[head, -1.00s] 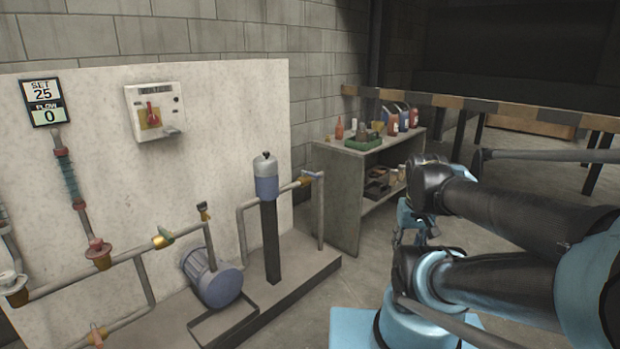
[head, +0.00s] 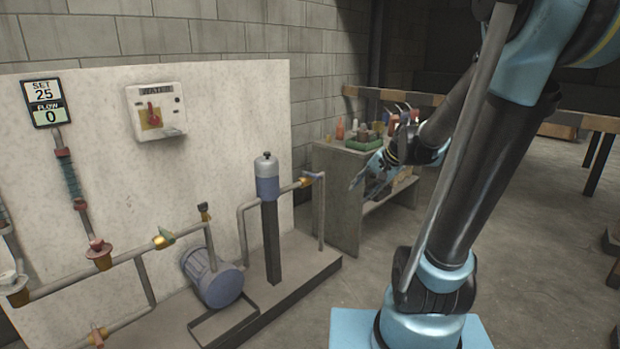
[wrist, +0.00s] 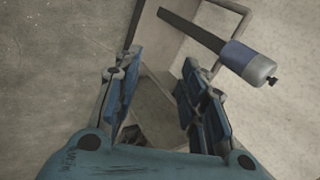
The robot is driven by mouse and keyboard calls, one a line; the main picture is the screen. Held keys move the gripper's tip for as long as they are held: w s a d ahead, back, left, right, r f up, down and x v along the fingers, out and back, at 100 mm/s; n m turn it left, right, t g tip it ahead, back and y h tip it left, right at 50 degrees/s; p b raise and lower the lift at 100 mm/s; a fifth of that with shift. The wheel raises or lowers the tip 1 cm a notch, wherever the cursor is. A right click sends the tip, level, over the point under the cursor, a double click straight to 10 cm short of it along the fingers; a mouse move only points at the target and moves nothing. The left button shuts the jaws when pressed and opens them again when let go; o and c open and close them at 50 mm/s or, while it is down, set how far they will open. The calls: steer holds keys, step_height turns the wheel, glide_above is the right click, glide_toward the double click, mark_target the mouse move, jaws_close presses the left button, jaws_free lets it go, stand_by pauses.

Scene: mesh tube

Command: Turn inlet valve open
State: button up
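No label marks the inlet valve, so I cannot tell which one it is. Another brass valve with an orange-red handle (head: 97,336) is at the lower left. My gripper (head: 366,182) is in the air to the right of the blue-handled valve, apart from it. In the wrist view my gripper (wrist: 158,82) is open and empty, with the canister (wrist: 248,62) beyond its right finger.
A motor (head: 212,278) stands on the raised plinth (head: 290,283). A switch box (head: 156,110) and a display reading SET 25, FLOW 0 (head: 43,103) are on the pale panel. A shelf unit (head: 337,200) with bottles stands behind my gripper. Floor in front of the plinth is clear.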

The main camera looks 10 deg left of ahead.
steer(key=w+a+m+t+y, duration=0.25)
steer(key=w+a+m, duration=0.2)
steer(key=w, duration=0.95)
steer(key=m+t+y, duration=0.5)
steer(key=m+y, duration=0.1)
steer(key=m, duration=0.7)
glide_toward(310, 174)
steer(key=shift+g, duration=0.25)
steer(key=x, duration=1.1)
steer(key=shift+w+d+f, duration=0.1)
steer(key=shift+w+d, duration=0.15)
steer(key=shift+w, duration=0.25)
jaws_close()
